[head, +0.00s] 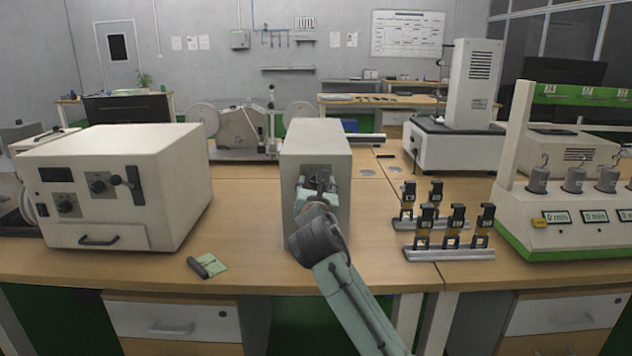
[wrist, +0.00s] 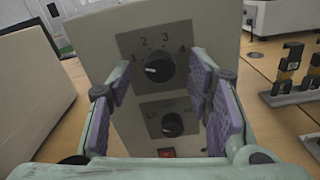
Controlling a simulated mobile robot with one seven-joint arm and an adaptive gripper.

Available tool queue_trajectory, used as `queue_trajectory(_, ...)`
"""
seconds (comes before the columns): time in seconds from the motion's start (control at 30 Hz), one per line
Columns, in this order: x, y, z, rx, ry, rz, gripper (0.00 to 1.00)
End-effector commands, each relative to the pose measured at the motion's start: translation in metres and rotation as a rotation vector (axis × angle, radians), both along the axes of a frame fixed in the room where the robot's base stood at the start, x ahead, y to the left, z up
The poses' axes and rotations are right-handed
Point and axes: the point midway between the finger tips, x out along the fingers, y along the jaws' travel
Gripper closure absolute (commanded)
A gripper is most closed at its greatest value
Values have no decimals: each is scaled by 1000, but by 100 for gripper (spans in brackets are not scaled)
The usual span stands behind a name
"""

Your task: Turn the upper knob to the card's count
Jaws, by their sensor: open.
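The grey box (head: 340,165) stands on the bench in front of me. In the wrist view its front panel (wrist: 130,42) shows an upper knob (wrist: 159,70), black and round, with numbers up to 4 around it. A white mark shows on the knob's left side, pointing roughly left. My gripper (wrist: 162,78) is open, its purple pads on either side of the upper knob and apart from it. In the head view my gripper (head: 318,186) is at the box's front and hides part of the panel.
Below the upper knob are a lower knob (wrist: 172,124) and a red switch (wrist: 166,153). A dark object (head: 197,266) lies against the card. A large instrument (head: 120,190) stands left; racks of small dark-and-yellow parts (head: 450,253) stand right. The bench front is mostly clear.

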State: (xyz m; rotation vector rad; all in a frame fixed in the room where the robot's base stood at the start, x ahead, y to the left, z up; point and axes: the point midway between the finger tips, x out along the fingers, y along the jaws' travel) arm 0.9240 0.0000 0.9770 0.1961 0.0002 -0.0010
Motion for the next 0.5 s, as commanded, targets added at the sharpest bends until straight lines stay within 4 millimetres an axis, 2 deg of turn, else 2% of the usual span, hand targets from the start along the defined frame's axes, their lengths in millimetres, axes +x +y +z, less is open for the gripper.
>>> queue_trajectory(0.1, 7, 0, 0, 0, 1, 0, 54)
queue_trajectory(0.37, 8, 0, 0, 1, 0, 1, 54)
queue_trajectory(0.5, 8, 0, 0, 1, 0, 1, 62)
